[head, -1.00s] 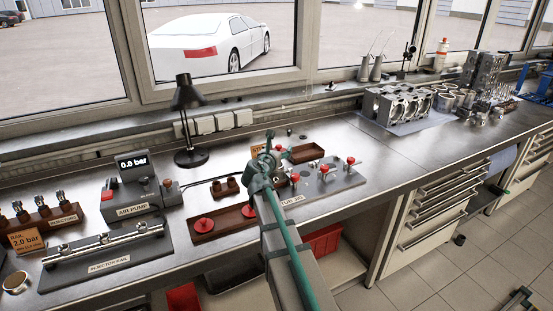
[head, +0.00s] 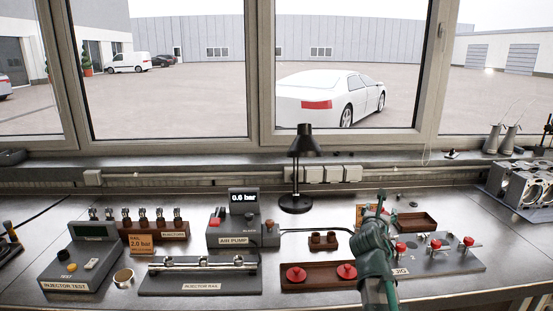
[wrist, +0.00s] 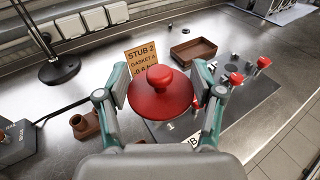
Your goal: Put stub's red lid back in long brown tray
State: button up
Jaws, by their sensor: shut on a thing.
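In the wrist view my gripper (wrist: 160,95) has its two fingers on either side of a round red lid (wrist: 160,103) with a red knob on top. A little pale metal shows under the lid; I cannot tell whether the lid still rests on the stub. In the head view my gripper (head: 376,215) is over the left end of the grey jig plate (head: 455,266) and hides the held lid. The long brown tray (head: 321,275) lies left of my arm with two red lids, one at the left (head: 296,272) and one at the right (head: 346,271).
Several red-knobbed clamps (head: 468,241) stand on the jig. A small brown tray (head: 417,221) and an orange STUB 2 card (wrist: 143,58) are behind. A two-cup brown holder (head: 323,241) stands behind the long tray. The air pump (head: 238,229) reads 0.6 bar; a black lamp (head: 300,180) stands behind.

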jog(key=a+f+n+y, duration=0.2)
jog(key=a+f, duration=0.3)
jog(key=f, duration=0.1)
jog(key=a+f+n+t+y, duration=0.1)
jog(key=a+f+n+y, duration=0.1)
jog(key=a+f, duration=0.4)
jog(key=a+f+n+t+y, duration=0.1)
jog(key=a+f+y, duration=0.3)
jog(key=f, duration=0.3)
jog(key=shift+a+f+n, duration=0.2)
jog(key=shift+a+n, duration=0.2)
jog(key=shift+a, duration=0.5)
jog(key=shift+w+a+r, duration=0.1)
jog(key=shift+w, duration=0.05)
